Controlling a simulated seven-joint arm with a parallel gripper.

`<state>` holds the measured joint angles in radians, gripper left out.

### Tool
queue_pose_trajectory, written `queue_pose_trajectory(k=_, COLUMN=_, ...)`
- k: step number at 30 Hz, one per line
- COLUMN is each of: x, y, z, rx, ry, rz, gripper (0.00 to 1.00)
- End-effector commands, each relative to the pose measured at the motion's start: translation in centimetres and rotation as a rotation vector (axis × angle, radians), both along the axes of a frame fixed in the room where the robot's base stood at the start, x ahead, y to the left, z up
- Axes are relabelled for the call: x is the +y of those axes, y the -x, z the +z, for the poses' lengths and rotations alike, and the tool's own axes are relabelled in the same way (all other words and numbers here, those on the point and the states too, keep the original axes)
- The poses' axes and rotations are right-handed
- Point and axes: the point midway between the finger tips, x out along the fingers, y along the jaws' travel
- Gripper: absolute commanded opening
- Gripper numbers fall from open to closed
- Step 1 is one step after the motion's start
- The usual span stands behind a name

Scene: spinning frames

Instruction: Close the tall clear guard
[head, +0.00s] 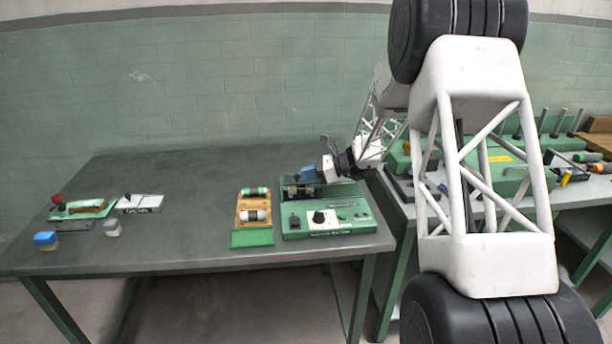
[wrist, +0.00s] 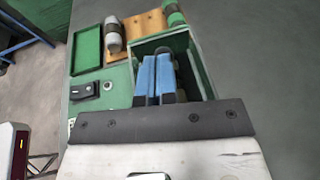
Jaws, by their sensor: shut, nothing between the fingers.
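I cannot clearly make out a tall clear guard in either view. The green machine (head: 340,226) stands at the right end of the dark table, with a dark recessed bay at its back left. In the wrist view, this bay is an open-topped green-walled box (wrist: 207,72). My gripper (head: 307,174) is over the bay. In the wrist view its blue fingers (wrist: 155,82) are side by side, shut and empty, in front of the box opening. Whether the fingertips touch anything is hidden.
A wooden rack (head: 241,206) with two spools stands just left of the machine. A knob panel (head: 320,217) is at its front. Small blocks, including a blue one (head: 45,239), lie far left. The table's middle is clear. A second bench (head: 480,212) stands right.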

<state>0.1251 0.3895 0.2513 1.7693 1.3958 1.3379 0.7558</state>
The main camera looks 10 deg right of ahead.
Motion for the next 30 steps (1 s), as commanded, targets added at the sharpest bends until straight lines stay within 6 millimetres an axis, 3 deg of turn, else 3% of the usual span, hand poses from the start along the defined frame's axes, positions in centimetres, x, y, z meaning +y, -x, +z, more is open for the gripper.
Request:
queue_pose_trajectory(k=18, x=-9.8, y=1.4, z=2.6, rx=0.001, ry=0.002, rz=-0.009, gripper=0.00)
queue_pose_trajectory(k=24, x=-11.9, y=1.7, z=3.2, rx=0.001, ry=0.003, rz=-0.009, gripper=0.00)
queue_pose_trajectory(k=30, x=-12.7, y=1.9, z=3.5, rx=0.001, ry=0.002, rz=-0.009, gripper=0.00)
